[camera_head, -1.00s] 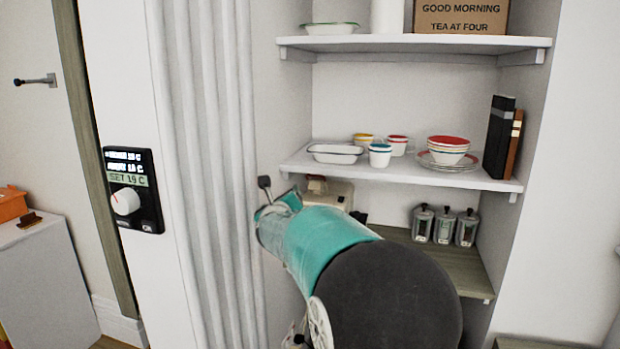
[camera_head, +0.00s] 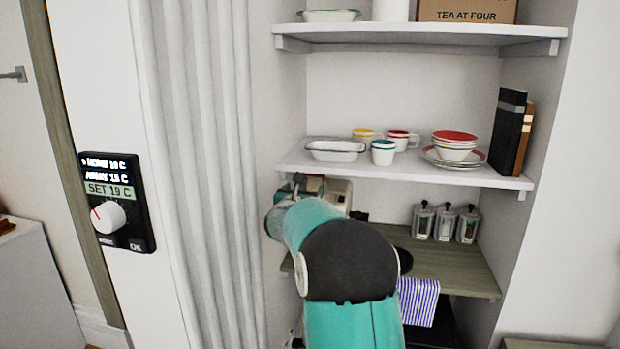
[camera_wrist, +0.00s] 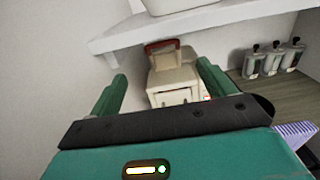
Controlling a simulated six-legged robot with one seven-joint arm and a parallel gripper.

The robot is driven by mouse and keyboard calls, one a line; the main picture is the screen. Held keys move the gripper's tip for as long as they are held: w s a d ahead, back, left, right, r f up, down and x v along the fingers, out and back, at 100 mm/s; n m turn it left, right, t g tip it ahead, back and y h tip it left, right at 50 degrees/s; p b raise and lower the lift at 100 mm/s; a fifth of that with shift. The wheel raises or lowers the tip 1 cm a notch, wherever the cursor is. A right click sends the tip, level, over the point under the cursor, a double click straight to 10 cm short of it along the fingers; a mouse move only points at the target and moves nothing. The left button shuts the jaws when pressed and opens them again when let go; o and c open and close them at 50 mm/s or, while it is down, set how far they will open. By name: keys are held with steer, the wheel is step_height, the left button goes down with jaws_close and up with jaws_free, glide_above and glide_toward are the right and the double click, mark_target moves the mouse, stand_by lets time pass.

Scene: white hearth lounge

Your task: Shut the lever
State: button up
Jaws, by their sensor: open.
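A cream appliance (camera_head: 335,191) stands on the wooden lower shelf, partly hidden behind my arm in the head view. In the wrist view the appliance (camera_wrist: 172,80) is straight ahead, with a red-brown lever (camera_wrist: 162,45) standing up at its top. I cannot tell exactly how far the lever is raised. My gripper (camera_wrist: 160,72) is open and empty, its two green fingers spread to either side of the appliance in the picture and apart from the lever. In the head view my gripper (camera_head: 284,192) is small and partly hidden by my arm.
The white middle shelf (camera_head: 400,170) overhangs the appliance and holds cups, bowls and books. Several grey canisters (camera_head: 445,222) stand to the right on the wooden shelf (camera_head: 470,270). A striped cloth (camera_head: 418,300) hangs at its front edge. A fluted white wall panel (camera_head: 205,180) is at the left.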

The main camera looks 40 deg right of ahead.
mark_target(314, 175)
steer(key=x, duration=1.1)
steer(key=shift+d, duration=0.15)
steer(key=shift+s, duration=0.1)
steer(key=c, duration=1.2)
